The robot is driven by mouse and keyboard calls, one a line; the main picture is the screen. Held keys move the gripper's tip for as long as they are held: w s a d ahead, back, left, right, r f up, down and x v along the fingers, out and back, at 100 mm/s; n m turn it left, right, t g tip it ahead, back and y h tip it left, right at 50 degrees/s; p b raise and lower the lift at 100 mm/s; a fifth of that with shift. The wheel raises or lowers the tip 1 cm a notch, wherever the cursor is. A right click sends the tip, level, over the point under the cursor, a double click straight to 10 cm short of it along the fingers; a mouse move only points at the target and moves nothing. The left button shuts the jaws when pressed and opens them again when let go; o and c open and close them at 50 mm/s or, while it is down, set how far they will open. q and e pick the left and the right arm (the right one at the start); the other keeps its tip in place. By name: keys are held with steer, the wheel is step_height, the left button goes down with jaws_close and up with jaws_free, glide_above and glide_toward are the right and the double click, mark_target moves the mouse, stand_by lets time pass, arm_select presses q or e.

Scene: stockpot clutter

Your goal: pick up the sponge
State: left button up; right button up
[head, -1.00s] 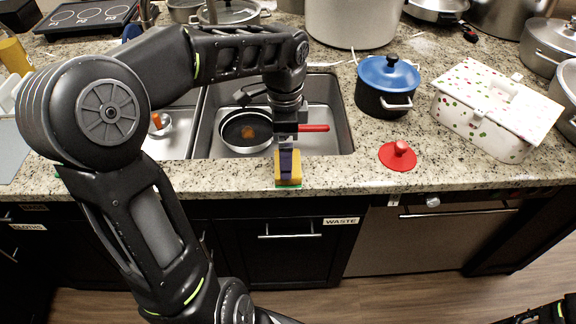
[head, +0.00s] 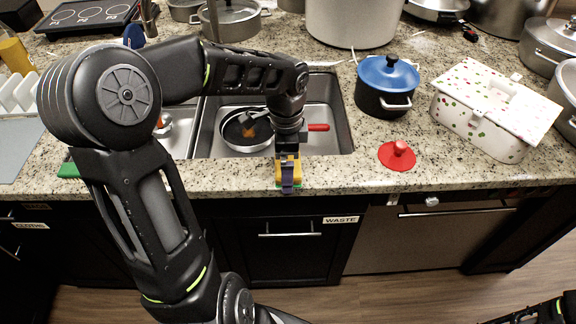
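The sponge (head: 298,172) is yellow with a green underside and lies on the front edge of the counter, before the sink, in the head view. My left gripper (head: 289,176) points down at it. One dark purplish finger covers the middle of the sponge's near side, with yellow showing on both sides of it. The other finger is hidden, so I cannot tell whether the fingers are pressed on the sponge. The sponge appears still at counter level. My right gripper is out of view; only a bit of my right arm shows in the bottom right corner.
Behind the gripper, the sink (head: 340,115) holds a pan (head: 232,133) and a red-handled thing (head: 318,127). To the right are a red lid (head: 397,155), a blue-lidded pot (head: 383,100) and a spotted white box (head: 478,130).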

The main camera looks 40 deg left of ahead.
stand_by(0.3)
arm_select(q)
steer(key=c, duration=1.3)
step_height(320, 180, up, 10)
steer(key=shift+b, duration=0.4)
steer(key=o, duration=0.9)
steer(key=c, duration=0.6)
steer(key=shift+c, duration=0.2)
